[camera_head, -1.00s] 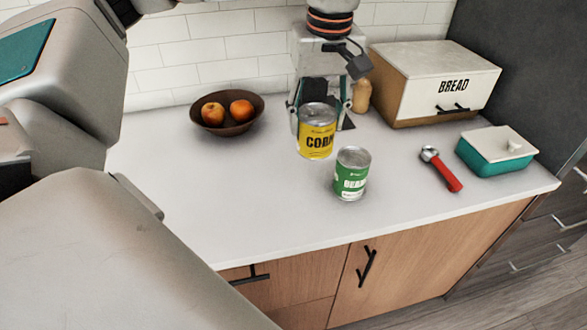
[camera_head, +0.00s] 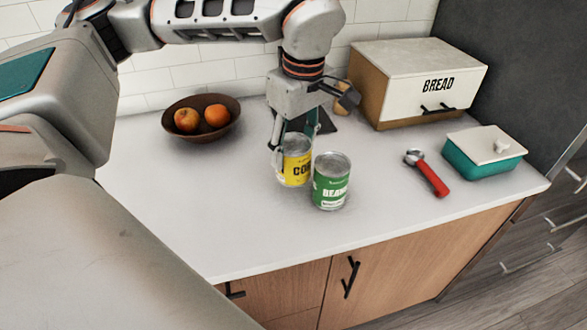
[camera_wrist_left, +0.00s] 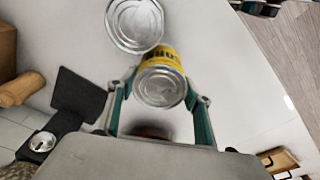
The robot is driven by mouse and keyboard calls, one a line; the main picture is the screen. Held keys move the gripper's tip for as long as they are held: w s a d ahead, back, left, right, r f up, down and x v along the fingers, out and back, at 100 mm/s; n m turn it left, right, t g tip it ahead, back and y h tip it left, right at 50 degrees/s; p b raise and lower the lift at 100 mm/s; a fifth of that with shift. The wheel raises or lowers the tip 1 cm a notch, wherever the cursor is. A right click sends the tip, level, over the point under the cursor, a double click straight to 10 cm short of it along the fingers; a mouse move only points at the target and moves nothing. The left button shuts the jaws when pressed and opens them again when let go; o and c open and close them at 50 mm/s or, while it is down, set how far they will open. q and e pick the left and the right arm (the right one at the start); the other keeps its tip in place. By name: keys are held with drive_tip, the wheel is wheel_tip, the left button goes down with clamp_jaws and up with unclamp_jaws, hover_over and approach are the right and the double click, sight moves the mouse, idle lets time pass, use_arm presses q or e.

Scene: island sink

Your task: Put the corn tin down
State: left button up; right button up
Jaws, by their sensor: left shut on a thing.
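The yellow corn tin (camera_head: 297,170) is upright between the fingers of my left gripper (camera_head: 291,152), which is shut on it. It looks at or just above the white counter; I cannot tell whether its base touches. The left wrist view shows the tin's metal lid (camera_wrist_left: 161,87) between both fingers of the left gripper (camera_wrist_left: 161,100). The green beans tin (camera_head: 331,184) stands upright close to the right of the corn tin, and its lid (camera_wrist_left: 134,24) shows just beyond it in the wrist view. My right gripper is not in view.
A brown bowl (camera_head: 204,134) with fruit stands at the back left. A bread box (camera_head: 418,85), a teal-and-white dish (camera_head: 485,157) and a red-handled tool (camera_head: 432,178) are on the right. The left part of the counter (camera_head: 190,210) is clear.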

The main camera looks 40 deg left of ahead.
sight(294, 169)
use_arm(q)
drive_tip(key=shift+f, duration=2.75)
drive_tip(key=shift+f, duration=0.2)
drive_tip(key=o, duration=1.4)
